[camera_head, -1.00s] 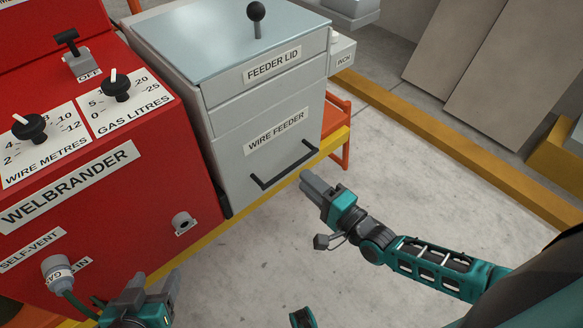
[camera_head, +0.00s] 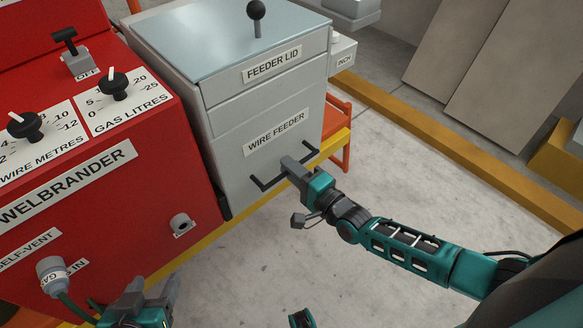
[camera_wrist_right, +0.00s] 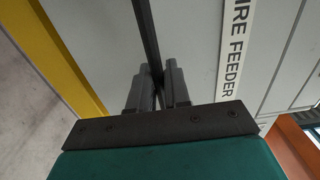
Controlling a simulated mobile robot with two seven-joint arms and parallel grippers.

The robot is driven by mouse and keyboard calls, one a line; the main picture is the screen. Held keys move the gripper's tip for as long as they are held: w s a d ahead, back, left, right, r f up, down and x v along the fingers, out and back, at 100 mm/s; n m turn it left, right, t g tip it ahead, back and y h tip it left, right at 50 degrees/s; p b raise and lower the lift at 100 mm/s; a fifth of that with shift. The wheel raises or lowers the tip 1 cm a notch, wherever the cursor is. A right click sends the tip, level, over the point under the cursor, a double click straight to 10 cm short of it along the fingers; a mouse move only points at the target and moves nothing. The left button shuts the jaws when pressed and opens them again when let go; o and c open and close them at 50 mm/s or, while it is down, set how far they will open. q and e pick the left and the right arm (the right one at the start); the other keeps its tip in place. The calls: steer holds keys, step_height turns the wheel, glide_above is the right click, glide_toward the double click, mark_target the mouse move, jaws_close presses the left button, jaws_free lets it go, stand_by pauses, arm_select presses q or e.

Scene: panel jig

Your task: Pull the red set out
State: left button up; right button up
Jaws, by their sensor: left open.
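The red set (camera_head: 150,215) is a red machine labelled WELBRANDER at the left of the head view. The grey wire feeder (camera_head: 225,110) stands against its right side. The feeder has a black bar handle (camera_head: 262,185) low on its front. My right gripper (camera_head: 291,168) is at this handle. In the right wrist view the black bar (camera_wrist_right: 148,35) runs between the fingers (camera_wrist_right: 157,75), which look closed on it. My left gripper (camera_head: 154,290) is open and empty at the bottom left, in front of the red machine near the gas hose connector (camera_head: 52,272).
A yellow rail (camera_head: 245,212) runs along the foot of the machine and feeder. An orange frame (camera_head: 338,118) stands behind the feeder. Another yellow strip (camera_head: 450,140) crosses the floor at the right, before grey panels (camera_head: 505,75). The floor (camera_head: 400,195) in front is clear.

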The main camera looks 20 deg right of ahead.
jaws_close()
steer(key=shift+v, duration=0.75)
steer(key=shift+o, duration=2.2)
jaws_free()
steer(key=p+v, duration=0.2)
steer(key=v, duration=1.1)
